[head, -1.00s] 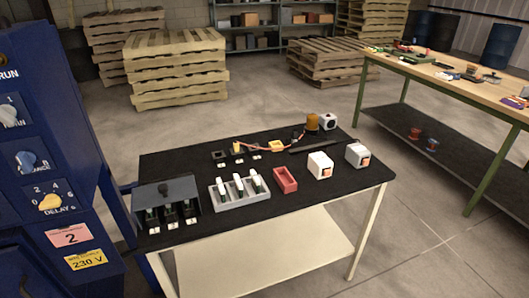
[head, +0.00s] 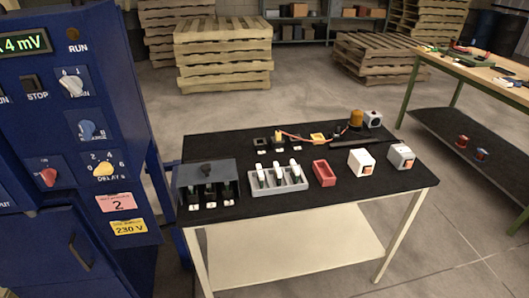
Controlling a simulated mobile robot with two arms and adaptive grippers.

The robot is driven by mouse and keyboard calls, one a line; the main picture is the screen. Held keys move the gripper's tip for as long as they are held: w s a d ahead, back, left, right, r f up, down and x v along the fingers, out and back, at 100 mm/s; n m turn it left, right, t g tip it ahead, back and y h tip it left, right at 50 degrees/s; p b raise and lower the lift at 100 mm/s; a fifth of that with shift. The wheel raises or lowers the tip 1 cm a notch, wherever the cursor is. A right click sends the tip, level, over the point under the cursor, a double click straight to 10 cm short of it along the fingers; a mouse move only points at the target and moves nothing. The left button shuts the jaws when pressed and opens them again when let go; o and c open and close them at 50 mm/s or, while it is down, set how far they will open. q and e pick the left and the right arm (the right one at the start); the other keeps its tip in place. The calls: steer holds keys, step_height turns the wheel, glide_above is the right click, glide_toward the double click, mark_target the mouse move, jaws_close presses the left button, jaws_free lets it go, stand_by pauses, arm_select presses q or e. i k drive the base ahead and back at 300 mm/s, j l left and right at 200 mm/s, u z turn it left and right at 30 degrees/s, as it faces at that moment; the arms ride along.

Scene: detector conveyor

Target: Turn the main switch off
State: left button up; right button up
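A blue control cabinet (head: 60,215) fills the left side of the head view. A dark button (head: 34,86) is marked STOP. A green display (head: 24,44) reads about 4 mV, its left end cut off. Neither of my grippers is in view.
A black-topped table (head: 300,205) stands right of the cabinet. Pallets (head: 222,58) stand behind, a green-legged workbench (head: 460,70) at right. The floor between is clear.

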mark_target(48, 174)
steer(key=u, duration=0.4)
steer(key=j+u, duration=0.1)
steer(key=u, duration=0.25)
steer(key=i+u, duration=0.1)
steer(key=u, duration=0.65)
steer(key=i+j, duration=0.05)
